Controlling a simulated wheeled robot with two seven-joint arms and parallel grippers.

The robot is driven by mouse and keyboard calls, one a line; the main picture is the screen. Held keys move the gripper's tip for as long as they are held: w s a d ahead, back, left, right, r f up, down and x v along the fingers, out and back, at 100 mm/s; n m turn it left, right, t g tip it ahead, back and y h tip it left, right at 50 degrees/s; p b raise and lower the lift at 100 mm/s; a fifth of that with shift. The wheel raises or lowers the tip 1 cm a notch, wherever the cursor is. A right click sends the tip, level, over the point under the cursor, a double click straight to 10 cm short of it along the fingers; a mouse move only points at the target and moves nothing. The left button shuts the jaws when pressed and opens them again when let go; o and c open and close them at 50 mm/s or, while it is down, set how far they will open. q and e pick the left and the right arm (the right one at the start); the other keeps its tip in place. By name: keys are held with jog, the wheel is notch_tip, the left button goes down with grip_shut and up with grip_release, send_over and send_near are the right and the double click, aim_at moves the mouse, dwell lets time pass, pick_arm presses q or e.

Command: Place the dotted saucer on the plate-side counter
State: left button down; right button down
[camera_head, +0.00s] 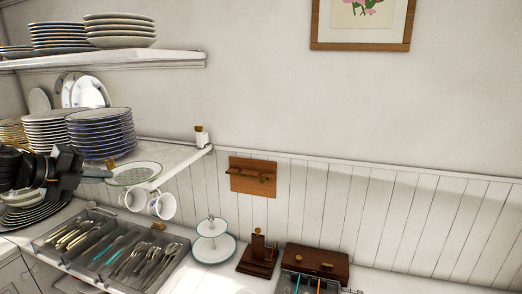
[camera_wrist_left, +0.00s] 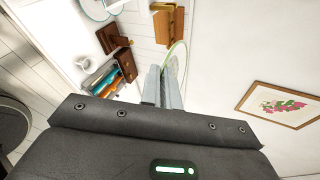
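The saucer (camera_head: 134,174), pale with a green rim, is held out flat near the front edge of the lower shelf in the head view; its dots are too small to make out. My left gripper (camera_head: 108,173) comes in from the left and is shut on the saucer's near-left rim. In the left wrist view the fingers (camera_wrist_left: 162,92) are close together, with the saucer's green rim (camera_wrist_left: 184,58) just beyond them. The white counter (camera_head: 190,278) runs along the bottom, below the saucer. My right gripper is not in view.
A cutlery tray (camera_head: 92,268) takes up much of the left counter. Stacked plates (camera_head: 100,132) stand on the lower shelf (camera_head: 185,158), with cups (camera_head: 162,206) hanging under it. A tiered stand (camera_head: 213,252) and a wooden box (camera_head: 318,262) stand further right.

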pick_arm(q)
jog(key=s+d+f+m+g+h+b, duration=0.1)
jog(key=s+d+f+b, duration=0.3)
jog(key=f, duration=0.8)
jog(key=s+d+f+m+g+h+b, duration=0.1)
jog(key=s+d+f, duration=0.4)
jog(key=f, duration=0.7)
jog(key=s+d+f+m+g+h+b, duration=0.1)
jog(key=s+d+f+b, duration=0.4)
jog(key=f, duration=0.8)
jog(key=shift+s+d+m+g+h+b, duration=0.35)
jog(key=shift+d+m+h+b, duration=0.15)
jog(key=shift+d+m+b, duration=0.5)
jog(key=shift+d+f, duration=0.15)
jog(key=shift+f, duration=0.05)
